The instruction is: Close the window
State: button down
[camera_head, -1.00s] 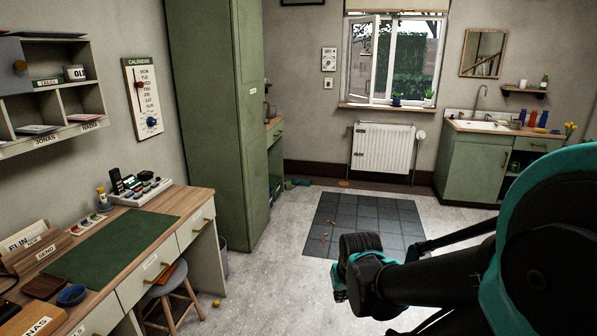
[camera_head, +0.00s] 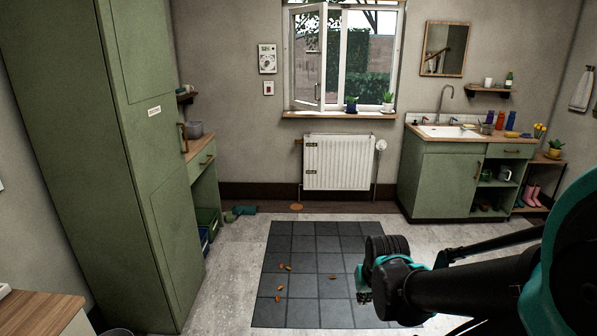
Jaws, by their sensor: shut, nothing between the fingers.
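The window (camera_head: 344,60) is in the far wall, above the radiator. Its left sash (camera_head: 305,57) stands swung inward at an angle, open, hinged at the left side of the frame. A handle shows on the sash's free edge. The right pane looks shut. My gripper (camera_head: 364,283) is at the lower right, in front of the tiled mat in the picture and far from the window. It is folded near my arm and its fingers are only partly visible; it appears shut and holds nothing.
A white radiator (camera_head: 338,162) is under the sill (camera_head: 338,115), which bears two potted plants (camera_head: 388,101). A dark tiled mat (camera_head: 318,255) with small brown scraps lies before it. A green cupboard (camera_head: 130,170) stands left, a sink cabinet (camera_head: 440,180) right. The floor between is mostly clear.

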aim_at(322, 7)
jog(key=i, duration=1.9)
